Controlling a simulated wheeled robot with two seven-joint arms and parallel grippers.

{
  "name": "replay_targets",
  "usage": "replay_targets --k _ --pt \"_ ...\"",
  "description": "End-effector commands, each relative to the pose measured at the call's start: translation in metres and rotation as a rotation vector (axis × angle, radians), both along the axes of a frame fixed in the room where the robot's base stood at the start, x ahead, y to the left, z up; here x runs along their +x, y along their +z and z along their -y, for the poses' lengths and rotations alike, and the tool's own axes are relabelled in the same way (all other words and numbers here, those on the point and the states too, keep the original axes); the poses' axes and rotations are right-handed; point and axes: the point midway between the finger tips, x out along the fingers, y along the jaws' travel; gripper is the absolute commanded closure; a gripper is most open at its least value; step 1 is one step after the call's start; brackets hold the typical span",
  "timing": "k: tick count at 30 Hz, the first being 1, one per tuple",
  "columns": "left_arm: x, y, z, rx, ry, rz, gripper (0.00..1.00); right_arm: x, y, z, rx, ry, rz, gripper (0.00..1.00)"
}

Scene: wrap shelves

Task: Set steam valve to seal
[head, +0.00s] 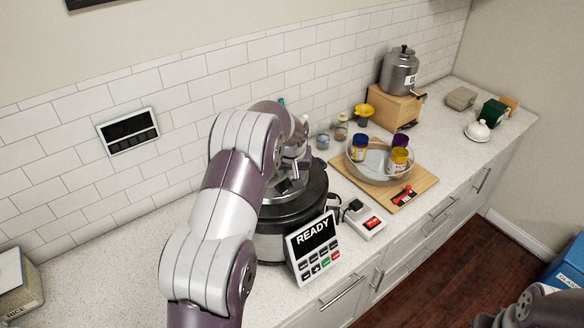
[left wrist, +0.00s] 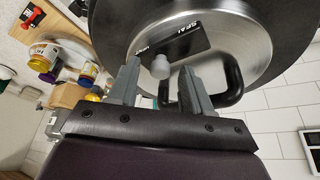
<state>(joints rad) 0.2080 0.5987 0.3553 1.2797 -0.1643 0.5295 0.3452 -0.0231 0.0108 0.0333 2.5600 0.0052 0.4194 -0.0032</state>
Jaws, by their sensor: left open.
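The pressure cooker (head: 268,250) stands on the counter, black with a metal lid. In the left wrist view its lid (left wrist: 250,38) fills the top. The steam valve (left wrist: 160,66) is a small pale knob beside a dark label plate (left wrist: 178,38). The plate reads SEAL upside down, with a second word at its other end, likely VENT. My left gripper (left wrist: 160,88) is open, its two fingers on either side of the knob with gaps visible; contact cannot be told. In the head view my left gripper (head: 292,172) is over the lid, and my arm hides the valve.
A READY panel (head: 312,248) leans at the cooker's front right. A small device with a red display (head: 365,220) is beside it. A wooden board (head: 425,183) holds a round tray (head: 356,168) with jars. The lid's black loop handle (left wrist: 234,82) is close to one finger.

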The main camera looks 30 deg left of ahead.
Motion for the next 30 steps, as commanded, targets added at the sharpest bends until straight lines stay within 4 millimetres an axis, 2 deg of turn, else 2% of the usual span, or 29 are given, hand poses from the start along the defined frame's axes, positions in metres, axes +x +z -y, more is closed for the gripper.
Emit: replay_targets --k 3,5,6,8,9,13,19,27,28,30 --pt "0.000 0.000 0.000 0.000 0.000 0.000 0.51 0.000 -0.001 0.000 0.000 0.000 0.000 0.57" --pt "0.000 0.000 0.000 0.000 0.000 0.000 0.67 0.000 -0.001 0.000 0.000 0.000 0.000 0.57" --pt "0.000 0.000 0.000 0.000 0.000 0.000 0.80 0.000 -0.001 0.000 0.000 0.000 0.000 0.57" --pt "0.000 0.000 0.000 0.000 0.000 0.000 1.00 0.000 -0.001 0.000 0.000 0.000 0.000 0.57" --pt "0.000 0.000 0.000 0.000 0.000 0.000 1.00 0.000 -0.001 0.000 0.000 0.000 0.000 0.57" --pt "-0.002 0.000 -0.001 0.000 0.000 0.001 1.00 0.000 -0.003 0.000 0.000 0.000 0.000 0.57" --pt "-0.024 -0.001 -0.010 0.002 0.000 0.001 1.00 0.000 -0.016 0.000 0.000 0.000 0.000 0.57" --pt "-0.027 0.001 -0.010 0.000 0.000 -0.001 1.00 0.000 -0.014 0.000 0.000 0.000 0.000 0.57" --pt "-0.027 0.001 -0.010 0.001 0.001 -0.002 0.74 0.000 -0.014 0.000 0.000 0.000 0.000 0.57" --pt "-0.027 0.001 -0.010 0.001 0.001 -0.003 0.51 0.000 -0.014 0.000 0.000 0.000 0.000 0.57"
